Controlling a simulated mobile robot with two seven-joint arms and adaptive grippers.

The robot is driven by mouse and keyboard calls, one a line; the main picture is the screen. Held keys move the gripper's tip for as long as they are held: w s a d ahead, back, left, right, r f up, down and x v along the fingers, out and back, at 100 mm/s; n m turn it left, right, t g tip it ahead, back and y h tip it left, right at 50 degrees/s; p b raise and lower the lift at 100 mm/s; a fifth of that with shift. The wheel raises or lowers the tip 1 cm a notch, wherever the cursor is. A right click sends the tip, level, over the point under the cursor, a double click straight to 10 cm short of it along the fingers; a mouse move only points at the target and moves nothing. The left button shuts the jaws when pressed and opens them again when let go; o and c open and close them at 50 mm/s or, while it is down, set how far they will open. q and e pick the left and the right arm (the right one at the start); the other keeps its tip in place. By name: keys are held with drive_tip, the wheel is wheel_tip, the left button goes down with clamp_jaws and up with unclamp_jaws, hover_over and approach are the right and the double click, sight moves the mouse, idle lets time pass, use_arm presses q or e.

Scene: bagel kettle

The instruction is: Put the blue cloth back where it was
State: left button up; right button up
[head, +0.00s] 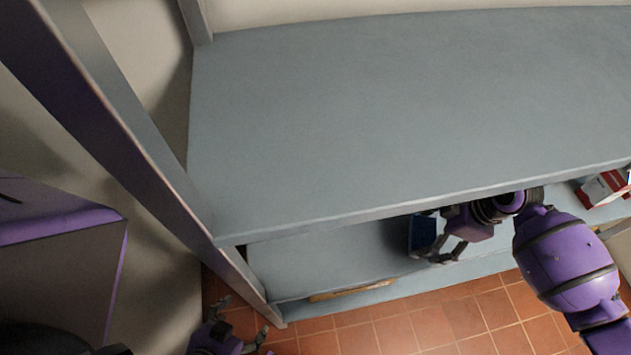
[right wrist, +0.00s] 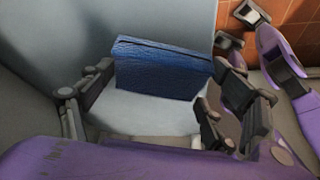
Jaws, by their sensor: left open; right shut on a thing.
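The blue cloth (head: 423,232) is a folded, flat block at the middle shelf, partly under the upper shelf's front edge. My right gripper (head: 440,247) reaches in from the right and is shut on it. In the right wrist view the blue cloth (right wrist: 160,66) spans between the two fingers, over a pale grey surface. I cannot tell whether it touches the shelf. My left gripper (head: 243,319) is open and empty, low in front of the shelf's left end, above the floor. It also shows at the upper right of the right wrist view.
The upper shelf (head: 400,100) is wide and bare. The middle shelf (head: 310,260) is clear left of the cloth. A red and white box (head: 604,188) stands at the far right. A tan flat thing (head: 350,290) lies on a lower level. A post (head: 130,150) borders the left side.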

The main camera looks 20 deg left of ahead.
sight(425, 234)
drive_tip(key=shift+s+a, duration=0.1)
drive_tip(key=shift+a, duration=0.55)
drive_tip(key=shift+a+f, duration=0.1)
drive_tip(key=shift+f, duration=1.7)
drive_tip(key=shift+f, duration=0.1)
drive_tip(key=o, duration=1.1)
drive_tip(key=shift+r, duration=0.25)
drive_tip(key=v, duration=0.7)
drive_tip(key=shift+r, duration=0.15)
